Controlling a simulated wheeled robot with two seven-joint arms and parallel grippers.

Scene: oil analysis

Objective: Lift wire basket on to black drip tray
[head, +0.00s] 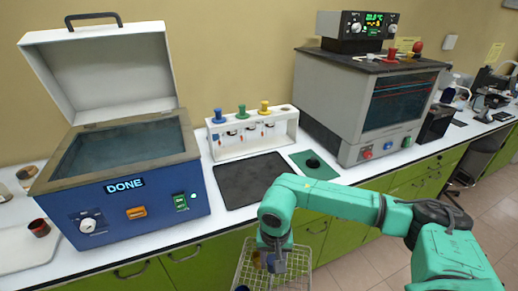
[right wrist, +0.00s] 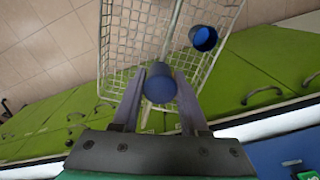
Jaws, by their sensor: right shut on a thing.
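The wire basket (head: 302,268) hangs in front of the green cabinets, below the counter's front edge, partly cut off by the lower edge of the head view. My right gripper (head: 273,262) is at the basket. In the right wrist view its fingers (right wrist: 158,100) are closed around a blue cylindrical part (right wrist: 160,82) at the basket (right wrist: 135,30); this looks like its grip. A blue cup (right wrist: 204,38) shows at the basket's mesh. The black drip tray (head: 250,182) lies flat and empty on the counter, beyond my right arm. My left gripper is out of view.
A blue bath (head: 135,205) marked DONE stands left with its lid open. A white rack (head: 255,138) with coloured knobs stands behind the tray. A green mat (head: 318,172) with a black disc and a grey oven (head: 345,100) are to the right.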

